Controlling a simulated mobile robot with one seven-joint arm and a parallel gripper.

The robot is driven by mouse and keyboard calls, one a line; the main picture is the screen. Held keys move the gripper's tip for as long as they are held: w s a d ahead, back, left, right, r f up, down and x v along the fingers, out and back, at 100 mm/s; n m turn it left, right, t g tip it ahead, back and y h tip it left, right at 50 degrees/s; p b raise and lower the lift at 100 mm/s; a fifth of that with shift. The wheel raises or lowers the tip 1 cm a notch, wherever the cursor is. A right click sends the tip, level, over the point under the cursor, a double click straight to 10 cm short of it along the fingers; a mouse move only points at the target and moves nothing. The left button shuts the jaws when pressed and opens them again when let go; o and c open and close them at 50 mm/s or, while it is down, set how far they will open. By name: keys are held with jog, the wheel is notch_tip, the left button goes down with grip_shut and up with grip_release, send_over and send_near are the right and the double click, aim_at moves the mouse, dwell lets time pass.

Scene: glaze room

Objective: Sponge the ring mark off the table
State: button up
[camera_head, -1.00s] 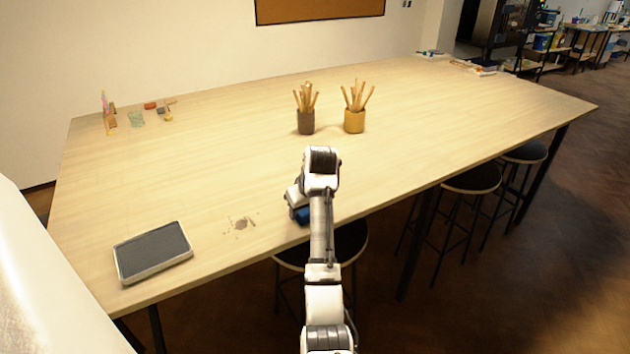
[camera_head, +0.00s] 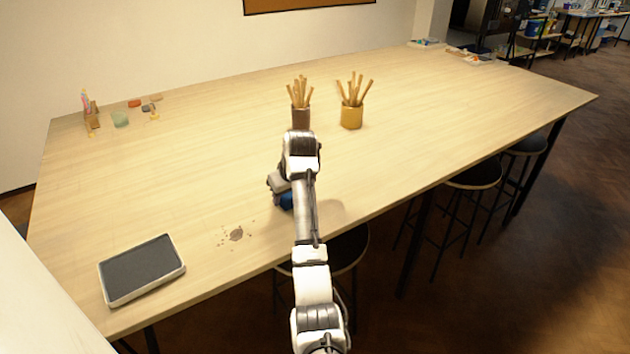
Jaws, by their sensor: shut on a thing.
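A brownish mark (camera_head: 236,234) with scattered specks lies on the light wooden table (camera_head: 210,170), near its front edge. My gripper (camera_head: 282,194) is just right of and a little behind the mark, largely hidden by my own arm. A white-rimmed tray (camera_head: 170,277) with a dark grey inside sits at the front left of the table.
A brown pot (camera_head: 301,118) and a yellow pot (camera_head: 351,117), both with wooden tools, stand behind my arm. Small items, including a green cup (camera_head: 120,119), are at the back left. Stools (camera_head: 474,176) stand along the front edge. The table's middle left is clear.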

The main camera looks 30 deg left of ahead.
jog(key=shift+w+a, duration=0.15)
jog(key=shift+a, duration=0.2)
jog(key=shift+w+a+r, duration=0.1)
jog(key=shift+w+a, duration=0.05)
jog(key=shift+a, duration=0.1)
jog(key=v, duration=0.3)
jog(key=shift+a+r, duration=0.2)
jog(key=shift+r, duration=0.2)
jog(key=shift+w+a+r, duration=0.1)
jog(key=shift+r, duration=2)
